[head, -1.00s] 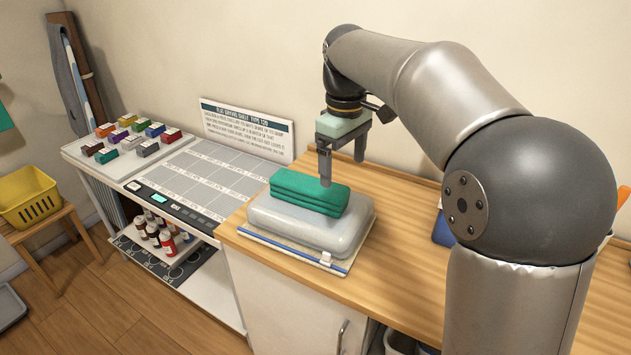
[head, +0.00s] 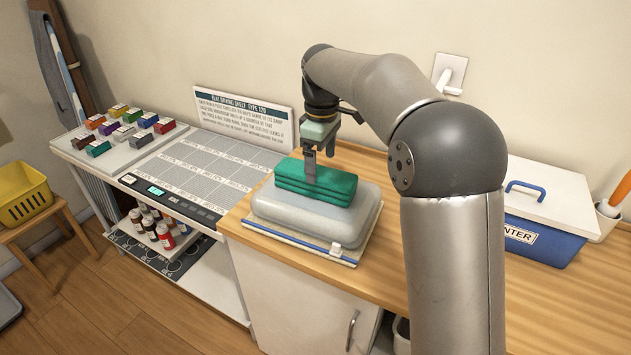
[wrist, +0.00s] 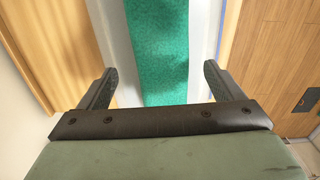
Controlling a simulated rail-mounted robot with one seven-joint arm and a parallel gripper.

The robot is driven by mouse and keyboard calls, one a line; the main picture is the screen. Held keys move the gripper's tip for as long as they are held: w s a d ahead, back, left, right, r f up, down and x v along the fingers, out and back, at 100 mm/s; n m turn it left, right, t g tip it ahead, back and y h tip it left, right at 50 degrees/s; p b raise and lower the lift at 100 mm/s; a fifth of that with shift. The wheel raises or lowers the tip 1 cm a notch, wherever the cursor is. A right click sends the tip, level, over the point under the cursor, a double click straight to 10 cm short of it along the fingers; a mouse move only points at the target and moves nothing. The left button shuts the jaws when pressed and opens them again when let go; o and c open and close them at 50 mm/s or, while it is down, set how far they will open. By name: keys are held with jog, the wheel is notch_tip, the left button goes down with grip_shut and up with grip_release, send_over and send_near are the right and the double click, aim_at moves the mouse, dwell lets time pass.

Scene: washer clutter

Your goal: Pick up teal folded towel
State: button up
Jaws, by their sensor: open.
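The teal folded towel (head: 316,182) lies in a neat stack on top of a grey rounded case (head: 318,217) on the wooden counter. My gripper (head: 318,168) points down at the towel, with its fingers at the towel's upper part in the head view. In the wrist view, the towel (wrist: 157,50) runs between the two open fingers of my gripper (wrist: 160,88), with a gap on each side. The grey case shows on both sides of it. The far finger is mostly hidden in the head view.
The case rests on a flat board with a blue strip (head: 300,240) near the counter's front edge. A drying shelf (head: 190,178) with several coloured blocks stands left. A blue bin with a white lid (head: 540,235) stands right. A sign (head: 243,118) leans behind.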

aim_at(319, 171)
jog(key=shift+a+f+p, duration=0.2)
jog(key=shift+f+p, duration=0.1)
jog(key=shift+f, duration=2.65)
jog(key=c, duration=1.2)
